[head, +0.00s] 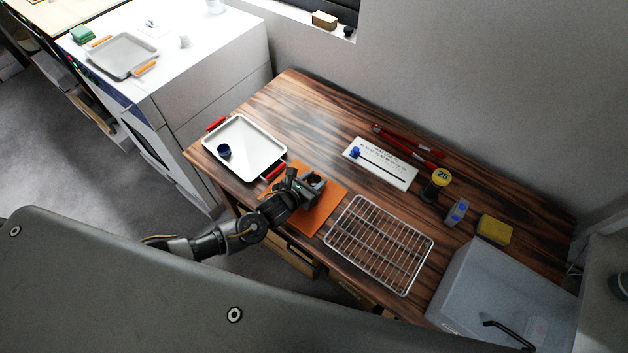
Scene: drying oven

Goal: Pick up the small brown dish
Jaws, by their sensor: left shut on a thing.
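My left gripper (312,184) reaches in from the left over the orange mat (322,212) on the wooden table. It is shut on a small dark round thing, which I take to be the small brown dish (317,179). The gripper hides much of the dish, and its brown colour is hard to make out. I cannot tell whether the dish touches the mat or is held above it. My right gripper is not in view.
A white tray (262,151) with red handles holds a dark blue cup (223,151), left of the gripper. A wire rack (378,244) lies to the right.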

